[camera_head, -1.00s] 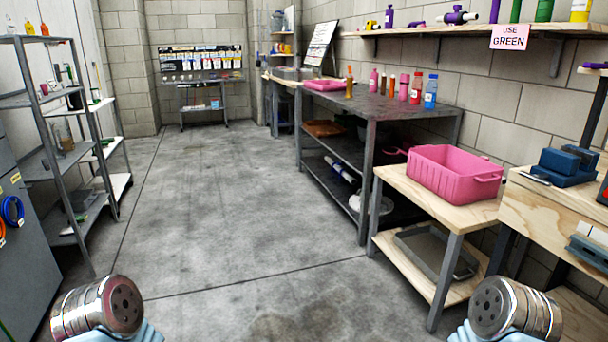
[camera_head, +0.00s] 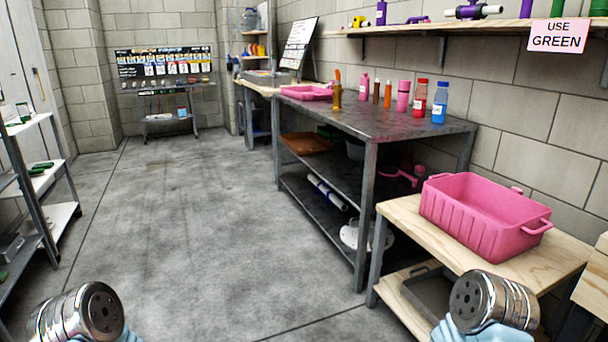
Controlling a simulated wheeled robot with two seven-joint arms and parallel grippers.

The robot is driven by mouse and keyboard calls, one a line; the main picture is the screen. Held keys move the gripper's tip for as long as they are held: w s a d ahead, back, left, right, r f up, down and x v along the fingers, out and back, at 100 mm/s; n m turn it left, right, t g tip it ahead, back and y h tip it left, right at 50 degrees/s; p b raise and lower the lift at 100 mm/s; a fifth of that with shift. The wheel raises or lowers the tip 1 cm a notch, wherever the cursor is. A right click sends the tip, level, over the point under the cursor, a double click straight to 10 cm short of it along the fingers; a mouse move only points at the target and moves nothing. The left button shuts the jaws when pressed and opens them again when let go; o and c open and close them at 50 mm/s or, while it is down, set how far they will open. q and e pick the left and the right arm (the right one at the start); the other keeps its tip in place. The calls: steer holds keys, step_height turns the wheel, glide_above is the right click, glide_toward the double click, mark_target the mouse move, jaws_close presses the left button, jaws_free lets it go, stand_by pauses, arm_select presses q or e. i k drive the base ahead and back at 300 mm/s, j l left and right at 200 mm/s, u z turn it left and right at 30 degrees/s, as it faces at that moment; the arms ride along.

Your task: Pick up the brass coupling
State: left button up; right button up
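A brass-coloured upright piece (camera_head: 337,94) stands on the dark metal table (camera_head: 400,116), near its left edge; it is small here, and I cannot tell for sure that it is the brass coupling. It stands apart from the bottles to its right. Only metallic rounded links of my two arms show, at the bottom left and bottom right. No gripper fingers are in view, and both arms are well short of the table.
A pink bin (camera_head: 485,215) sits on a low wooden table at right. Pink, brown, red and blue bottles stand on the metal table; a pink tray (camera_head: 305,92) lies behind. Open shelving (camera_head: 40,180) is at left. The concrete floor (camera_head: 200,220) between is clear.

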mark_target(337, 95)
steer(key=i+j+z, duration=0.1)
steer(key=i+z, duration=0.25)
steer(key=i, duration=1.1)
steer(key=i+j+z, duration=0.1)
steer(key=z, duration=0.35)
steer(key=j+z, duration=0.1)
steer(key=z, duration=0.35)
steer(key=i+j+z, duration=0.15)
steer(key=j+z, duration=0.3)
steer(key=j, duration=0.35)
steer(key=j+z, duration=0.45)
steer(key=j, duration=0.35)
steer(key=i, duration=0.05)
